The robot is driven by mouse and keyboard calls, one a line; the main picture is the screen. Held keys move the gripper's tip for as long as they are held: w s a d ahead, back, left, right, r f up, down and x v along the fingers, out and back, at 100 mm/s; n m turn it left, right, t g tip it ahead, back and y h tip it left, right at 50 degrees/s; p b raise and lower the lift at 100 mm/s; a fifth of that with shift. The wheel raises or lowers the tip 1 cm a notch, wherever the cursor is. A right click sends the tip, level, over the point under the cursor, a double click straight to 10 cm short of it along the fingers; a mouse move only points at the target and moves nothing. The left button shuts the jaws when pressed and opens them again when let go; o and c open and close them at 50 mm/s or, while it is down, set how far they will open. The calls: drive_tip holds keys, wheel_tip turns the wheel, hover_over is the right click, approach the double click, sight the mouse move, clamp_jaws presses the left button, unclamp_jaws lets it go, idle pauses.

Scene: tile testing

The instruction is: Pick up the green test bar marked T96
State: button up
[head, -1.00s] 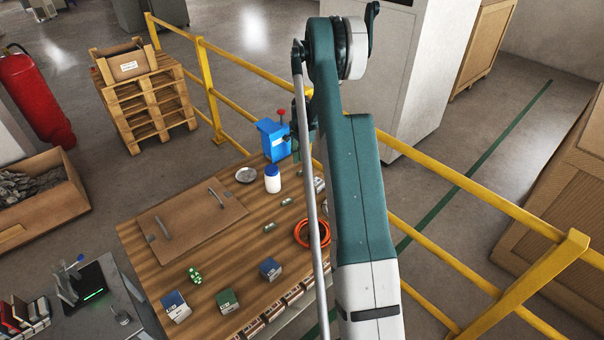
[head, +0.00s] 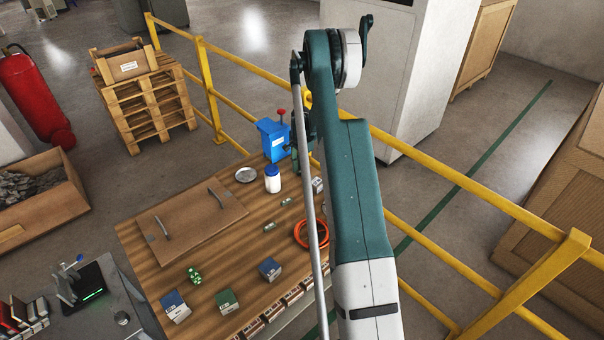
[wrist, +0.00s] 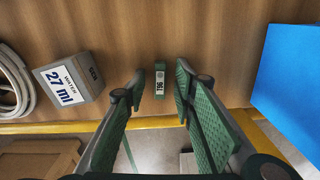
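The green test bar marked T96 (wrist: 159,80) shows in the wrist view, its label facing the camera, against the wooden table top (wrist: 215,30) near its edge. My gripper (wrist: 158,84) is open, with one green-padded finger on each side of the bar in the picture. Clear gaps show between the bar and both fingers, and nothing is held. How far the fingertips are above the bar is hard to tell. In the head view my arm covers that area, and I cannot make out the bar there.
A grey box labelled water 27 ml (wrist: 70,80) and a pale coil (wrist: 14,85) lie left of the gripper. A large blue object (wrist: 290,75) stands right. In the head view, a white bottle (head: 272,180) and orange ring (head: 309,234) are on the table; yellow railing (head: 455,180) runs behind.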

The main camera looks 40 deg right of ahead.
idle(0.3)
drive_tip(key=c, duration=0.8)
drive_tip(key=shift+c, duration=0.2)
wheel_tip(320, 180, up, 10)
drive_tip(key=shift+p, duration=0.45)
